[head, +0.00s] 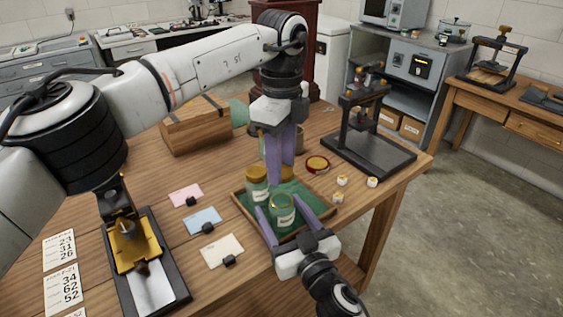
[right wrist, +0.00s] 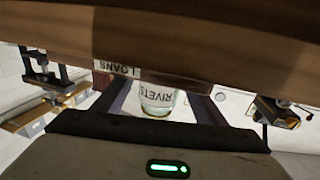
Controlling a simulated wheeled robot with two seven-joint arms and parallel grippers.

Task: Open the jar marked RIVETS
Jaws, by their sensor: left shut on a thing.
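The RIVETS jar (head: 283,212) is a greenish glass jar at the front of the green-lined tray (head: 243,207). Its mouth looks uncovered. Its label reads upside down in the right wrist view (right wrist: 157,98). My left gripper (head: 283,163) points down above the tray, shut on what looks like a gold lid (head: 287,174), behind and above the jar. My right gripper (head: 282,205) reaches in from the front, its fingers apart on either side of the jar with visible gaps. A gold-lidded jar (head: 256,183) stands beside it at the left.
A red-and-gold disc (head: 317,164) and small white pieces (head: 341,181) lie right of the tray. A black press (head: 368,135) stands behind them. Coloured cards (head: 202,221) lie at the left. A wooden chest (head: 203,128) stands at the back. The tray bears a LOANS label (right wrist: 118,69).

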